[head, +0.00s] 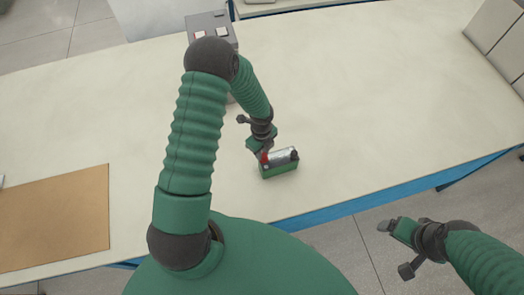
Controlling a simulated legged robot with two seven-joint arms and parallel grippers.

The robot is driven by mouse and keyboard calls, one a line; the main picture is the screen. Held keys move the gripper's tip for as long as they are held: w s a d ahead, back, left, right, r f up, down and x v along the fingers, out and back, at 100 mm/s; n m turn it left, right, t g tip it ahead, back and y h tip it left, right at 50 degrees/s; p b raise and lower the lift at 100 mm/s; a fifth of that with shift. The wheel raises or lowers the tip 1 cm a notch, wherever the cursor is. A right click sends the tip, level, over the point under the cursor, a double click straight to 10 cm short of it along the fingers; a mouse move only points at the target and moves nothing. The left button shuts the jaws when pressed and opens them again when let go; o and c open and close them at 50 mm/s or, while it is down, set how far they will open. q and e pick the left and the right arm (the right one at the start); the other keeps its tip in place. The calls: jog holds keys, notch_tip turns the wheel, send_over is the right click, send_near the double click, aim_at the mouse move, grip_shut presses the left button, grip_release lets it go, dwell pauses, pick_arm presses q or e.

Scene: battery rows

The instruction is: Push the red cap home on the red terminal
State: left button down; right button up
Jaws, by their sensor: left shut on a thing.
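The battery (281,170) is a small block with green sides and a grey top, standing on the pale table near its front edge. The red cap (265,157) is at the left end of its top, at the tip of my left gripper (259,151). My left gripper reaches down from behind and is shut on the red cap. The red terminal is hidden under the cap and fingers, so I cannot tell how far down the cap sits. A dark terminal (295,154) shows at the right end. My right gripper (388,227) hangs past the table edge, its fingers too small to read.
A dark grey box (207,22) with red and white patches stands at the back, partly behind my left arm. A brown mat (60,218) lies at the left. Pale boxes (497,40) stand at the far right. The table right of the battery is clear.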

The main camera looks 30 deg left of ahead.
pick_arm(q)
jog(key=c, duration=1.1)
grip_release()
jog(key=shift+c, duration=0.2)
jog(key=shift+o, duration=0.4)
jog(key=o, duration=0.4)
notch_tip(320, 180, up, 7)
jog(key=p, duration=0.6)
jog(key=shift+p, duration=0.3)
